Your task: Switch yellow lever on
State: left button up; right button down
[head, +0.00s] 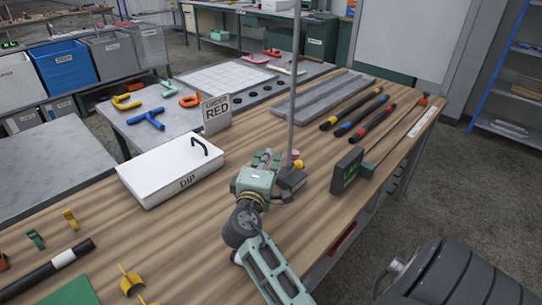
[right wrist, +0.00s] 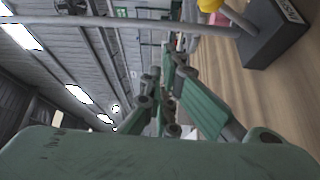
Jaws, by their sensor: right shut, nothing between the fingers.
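The yellow lever's knob (right wrist: 210,5) shows at the top edge of the right wrist view, on a grey rod that runs to a dark base box (right wrist: 272,35) with a white label. In the head view the dark box (head: 291,179) stands on the wooden table just right of my right gripper, with a small yellow spot (head: 298,164) at it. The gripper hides part of the box. My right gripper (head: 266,158) is shut and empty, close beside the box; its fingers also show in the right wrist view (right wrist: 165,80). I cannot tell whether it touches the lever. My left gripper is out of view.
A thin upright pole (head: 294,85) rises right by the box.

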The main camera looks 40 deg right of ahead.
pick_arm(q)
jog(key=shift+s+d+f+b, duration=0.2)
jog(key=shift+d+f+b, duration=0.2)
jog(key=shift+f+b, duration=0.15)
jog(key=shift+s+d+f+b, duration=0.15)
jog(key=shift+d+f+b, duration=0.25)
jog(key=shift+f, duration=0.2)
pick_arm(e)
jog(key=s+a+f, duration=0.2)
jog(key=s+a, duration=0.2)
jog(key=a, duration=0.1)
jog(key=shift+f, duration=0.25)
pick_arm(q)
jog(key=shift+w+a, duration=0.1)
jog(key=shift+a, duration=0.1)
pick_arm(e)
jog(key=shift+s+a, duration=0.1)
